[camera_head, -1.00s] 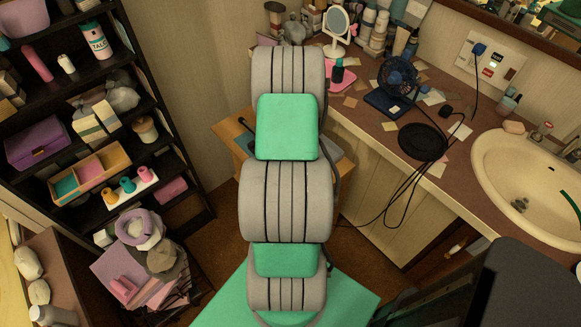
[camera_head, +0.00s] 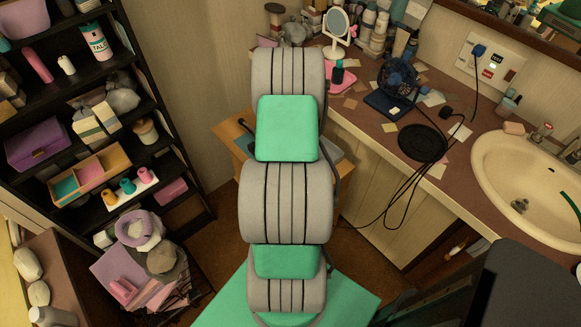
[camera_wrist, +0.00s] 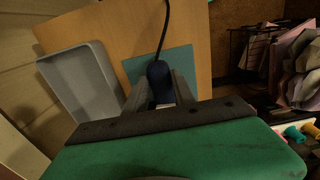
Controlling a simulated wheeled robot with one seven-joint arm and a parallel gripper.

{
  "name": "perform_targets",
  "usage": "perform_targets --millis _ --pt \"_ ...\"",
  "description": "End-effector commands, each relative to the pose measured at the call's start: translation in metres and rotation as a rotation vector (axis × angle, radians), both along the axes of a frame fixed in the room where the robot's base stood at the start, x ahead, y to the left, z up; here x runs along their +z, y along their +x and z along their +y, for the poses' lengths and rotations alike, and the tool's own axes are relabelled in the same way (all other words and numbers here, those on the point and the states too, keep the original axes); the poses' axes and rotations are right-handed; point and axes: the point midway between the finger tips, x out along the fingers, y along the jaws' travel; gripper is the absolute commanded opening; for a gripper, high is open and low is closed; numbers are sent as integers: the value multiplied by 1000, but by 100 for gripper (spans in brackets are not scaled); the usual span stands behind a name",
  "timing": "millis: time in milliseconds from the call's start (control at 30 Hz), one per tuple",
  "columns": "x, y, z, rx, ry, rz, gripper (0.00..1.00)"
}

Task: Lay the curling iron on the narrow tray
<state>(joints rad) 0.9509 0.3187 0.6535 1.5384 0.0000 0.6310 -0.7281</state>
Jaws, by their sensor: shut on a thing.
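My gripper (camera_wrist: 160,92) is shut on the dark blue curling iron (camera_wrist: 159,72), whose black cord runs away from it across the wooden top. Only this blue end shows between the fingers; the rest is hidden by my gripper. A shallow grey tray (camera_wrist: 66,62) with a raised rim, seemingly the narrow tray, lies to the left of my gripper in the wrist view. The iron appears over a teal mat (camera_wrist: 136,66) beside the tray; I cannot tell whether they touch.
The small wooden stand (camera_head: 231,137) is mostly behind my arm in the head view. A counter (camera_head: 364,82) with a fan (camera_head: 399,77) and a sink (camera_head: 528,178) is to the right. A full dark shelf (camera_head: 165,128) stands to the left.

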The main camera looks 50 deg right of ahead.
Motion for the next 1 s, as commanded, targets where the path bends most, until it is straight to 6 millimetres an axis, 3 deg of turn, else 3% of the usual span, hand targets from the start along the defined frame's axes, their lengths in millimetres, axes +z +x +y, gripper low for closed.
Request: perform_targets --millis 633,900,1000 --pt "4 1 -1 0 -3 -2 0" --pt "62 1 -1 0 -4 -3 0" --pt "74 1 -1 0 -3 -2 0"
